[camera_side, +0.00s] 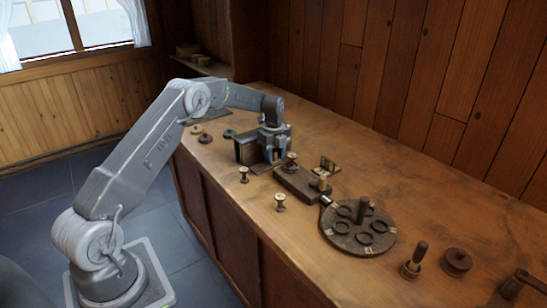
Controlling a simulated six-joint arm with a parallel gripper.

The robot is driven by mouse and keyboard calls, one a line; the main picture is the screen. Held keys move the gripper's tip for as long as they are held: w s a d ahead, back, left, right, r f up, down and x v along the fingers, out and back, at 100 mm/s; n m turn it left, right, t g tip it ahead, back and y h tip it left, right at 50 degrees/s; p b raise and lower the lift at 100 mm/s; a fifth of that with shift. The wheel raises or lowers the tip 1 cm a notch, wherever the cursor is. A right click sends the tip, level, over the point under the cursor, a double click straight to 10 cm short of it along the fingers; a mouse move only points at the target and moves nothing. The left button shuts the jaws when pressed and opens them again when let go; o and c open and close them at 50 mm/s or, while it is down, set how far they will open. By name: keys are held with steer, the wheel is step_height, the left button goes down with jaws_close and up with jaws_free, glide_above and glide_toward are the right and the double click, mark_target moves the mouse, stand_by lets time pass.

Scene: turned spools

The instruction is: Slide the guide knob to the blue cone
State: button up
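My gripper (275,156) points down over the bench at the back middle, beside a dark box. Its fingers are small and dark here, with bluish patches between or on them, and I cannot tell whether they are open. A dark brown block (297,181) lies just to the right of the gripper. A pale-topped spool-like knob (291,158) stands at the block's far end, and a short tan peg (322,183) stands at its near right end. I cannot tell which is the guide knob. No blue cone can be clearly made out.
A round dark plate (337,239) with rings and an upright post stands right of the block. Small spools (244,174) (280,202) stand near the front edge. The dark box (247,151) is left of my gripper. A handled peg (413,260) and dark spool (456,262) stand at right.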

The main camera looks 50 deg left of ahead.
mark_target(266, 166)
steer(key=c, duration=0.5)
steer(key=shift+s, duration=1.75)
steer(key=shift+c, duration=0.2)
steer(key=o, duration=0.7)
steer(key=shift+r, duration=3.55)
